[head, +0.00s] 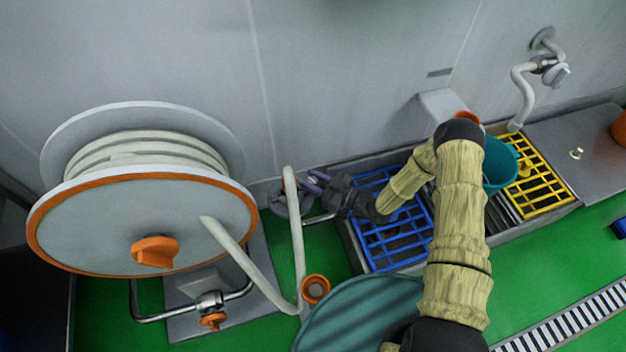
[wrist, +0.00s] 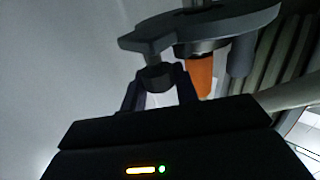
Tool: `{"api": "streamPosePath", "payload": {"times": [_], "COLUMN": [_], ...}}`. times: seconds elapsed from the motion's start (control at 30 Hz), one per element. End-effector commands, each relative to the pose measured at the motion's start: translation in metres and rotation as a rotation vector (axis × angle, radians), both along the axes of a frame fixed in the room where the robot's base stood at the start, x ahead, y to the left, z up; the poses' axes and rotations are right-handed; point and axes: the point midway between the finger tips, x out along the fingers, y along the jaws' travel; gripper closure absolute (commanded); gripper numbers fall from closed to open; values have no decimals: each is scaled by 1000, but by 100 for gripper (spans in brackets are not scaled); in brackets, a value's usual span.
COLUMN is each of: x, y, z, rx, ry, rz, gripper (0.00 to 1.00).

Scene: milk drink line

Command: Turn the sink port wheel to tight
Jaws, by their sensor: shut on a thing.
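The sink port wheel (head: 279,199) is a dark grey disc low by the wall, left of the blue grate, partly hidden by my gripper and the hose. In the wrist view the wheel (wrist: 205,27) crosses the top, with a short dark knob (wrist: 158,79) hanging from it. My gripper (head: 315,186) reaches it from the right. In the wrist view my gripper (wrist: 158,76) has its two fingers either side of the knob, shut on it. The wheel's tightness cannot be read.
A large hose reel (head: 100,226) with an orange rim stands left, its pale hose (head: 299,240) hanging close to the wheel. A blue grate (head: 385,247), a teal bucket (head: 499,162) and a yellow grate (head: 550,177) lie right. Green floor (head: 590,248) is open at the lower right.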

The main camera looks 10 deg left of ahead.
Motion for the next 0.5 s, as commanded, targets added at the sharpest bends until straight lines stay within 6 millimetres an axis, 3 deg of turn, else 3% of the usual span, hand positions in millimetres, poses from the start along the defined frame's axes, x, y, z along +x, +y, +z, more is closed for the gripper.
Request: {"api": "streamPosePath", "payload": {"times": [0.5], "x": [-1], "y": [-1], "z": [3], "rx": [-2], "ry": [8], "rz": [-272], "gripper": [93]}}
